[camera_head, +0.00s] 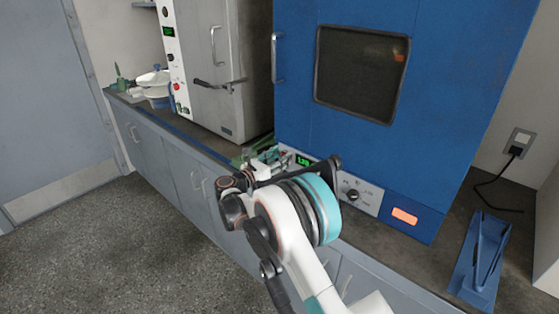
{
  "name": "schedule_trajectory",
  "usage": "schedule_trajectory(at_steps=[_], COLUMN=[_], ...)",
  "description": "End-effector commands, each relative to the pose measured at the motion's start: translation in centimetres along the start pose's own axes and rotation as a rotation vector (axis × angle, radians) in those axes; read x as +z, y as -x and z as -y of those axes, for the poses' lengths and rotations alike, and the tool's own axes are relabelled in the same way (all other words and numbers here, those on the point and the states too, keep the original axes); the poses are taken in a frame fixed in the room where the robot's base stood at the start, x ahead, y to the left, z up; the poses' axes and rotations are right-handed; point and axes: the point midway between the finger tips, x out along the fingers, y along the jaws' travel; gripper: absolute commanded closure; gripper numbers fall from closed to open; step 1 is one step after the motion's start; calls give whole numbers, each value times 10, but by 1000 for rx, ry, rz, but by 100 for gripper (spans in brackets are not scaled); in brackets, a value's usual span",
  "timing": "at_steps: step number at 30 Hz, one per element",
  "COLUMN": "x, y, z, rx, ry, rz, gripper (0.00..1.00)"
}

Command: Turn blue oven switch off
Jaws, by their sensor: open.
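The blue oven (440,120) stands on the counter at the right, its windowed door closed. Its lower front has a grey control panel (371,202) with a green-lit display and a black knob (353,196). To the right of the panel is an orange switch (404,215), which looks lit. My gripper (264,156) is near the left end of the control panel, apart from the orange switch. It is open, but largely hidden behind my wrist and arm, so its fingers are hard to make out. My arm also covers part of the panel.
A grey oven (212,60) with a door handle stands left of the blue oven. Bottles and white equipment (155,85) sit at the counter's far left. A blue stand (481,262) is on the counter (420,268) at the right, near a wall socket (517,143) with a cable.

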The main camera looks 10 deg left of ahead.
Motion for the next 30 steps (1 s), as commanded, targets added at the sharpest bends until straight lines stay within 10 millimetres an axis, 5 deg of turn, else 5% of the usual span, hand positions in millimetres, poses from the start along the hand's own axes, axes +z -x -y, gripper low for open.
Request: schedule_trajectory(at_steps=[8,14,30], x=[0,0,-9], y=[-1,-1,3], z=[0,0,0], rx=[0,0,0], ry=[0,0,1], rz=[0,0,225], gripper=[58,100,100])
